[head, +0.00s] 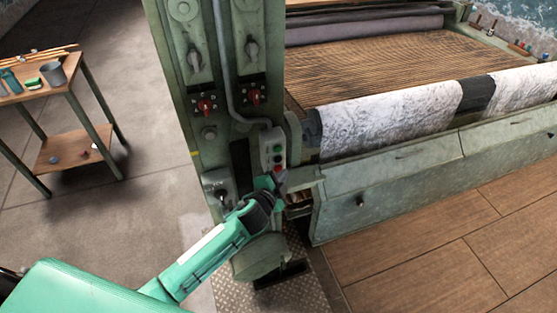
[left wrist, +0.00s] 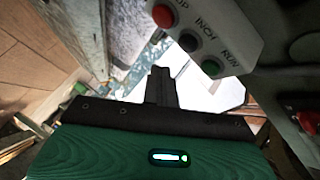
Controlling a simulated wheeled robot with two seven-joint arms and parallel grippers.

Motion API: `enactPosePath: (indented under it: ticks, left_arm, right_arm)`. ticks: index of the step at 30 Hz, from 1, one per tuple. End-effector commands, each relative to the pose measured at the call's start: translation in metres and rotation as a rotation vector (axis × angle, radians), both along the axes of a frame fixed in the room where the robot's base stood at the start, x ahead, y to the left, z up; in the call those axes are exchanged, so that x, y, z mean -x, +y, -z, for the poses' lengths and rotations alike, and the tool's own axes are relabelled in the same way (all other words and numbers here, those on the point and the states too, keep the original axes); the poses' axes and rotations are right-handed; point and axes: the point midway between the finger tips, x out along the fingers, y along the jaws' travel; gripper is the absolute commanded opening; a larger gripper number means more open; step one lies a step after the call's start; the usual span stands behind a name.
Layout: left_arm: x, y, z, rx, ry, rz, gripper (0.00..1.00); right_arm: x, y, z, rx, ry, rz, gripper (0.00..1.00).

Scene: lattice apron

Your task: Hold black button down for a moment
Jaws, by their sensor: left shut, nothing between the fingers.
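A pale control box (head: 266,139) on the green machine post carries a green, a black and a red button in a column. The black button (left wrist: 189,42) is the middle one, beside the word INCH, in the left wrist view. In the head view the black button (head: 278,159) is small, between green and red. My left gripper (head: 281,178) is shut and empty, its tips close to the lower end of the box. In the left wrist view its dark fingers (left wrist: 161,80) appear apart from the black button. My right gripper is out of view.
The red button (left wrist: 162,15) and green button (left wrist: 210,67) flank the black one closely. Red switches (head: 205,105) sit higher on the post. The machine's grey front panel (head: 390,185) is to the right. A small wooden table (head: 35,85) stands at the left.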

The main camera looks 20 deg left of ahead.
Motion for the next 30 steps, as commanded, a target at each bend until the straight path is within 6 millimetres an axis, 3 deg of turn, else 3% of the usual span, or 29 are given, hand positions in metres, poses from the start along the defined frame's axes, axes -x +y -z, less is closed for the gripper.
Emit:
enactPosePath:
  ticks: [9,24,26,28,30]
  left_arm:
    - [0.020,-0.013,0.000,0.000,0.000,0.000,0.00]
    - [0.020,-0.013,0.001,0.001,0.002,-0.001,0.00]
    - [0.021,-0.012,0.008,0.003,0.014,-0.004,0.00]
    - [0.024,-0.007,0.029,0.013,0.052,-0.015,0.00]
    - [0.030,0.000,0.063,0.031,0.114,-0.034,0.00]
  right_arm:
    - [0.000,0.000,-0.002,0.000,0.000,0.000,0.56]
    - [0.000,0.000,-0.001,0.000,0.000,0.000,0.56]
    - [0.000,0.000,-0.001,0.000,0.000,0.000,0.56]
    - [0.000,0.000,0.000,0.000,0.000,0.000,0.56]
    - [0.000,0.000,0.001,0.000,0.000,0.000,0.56]
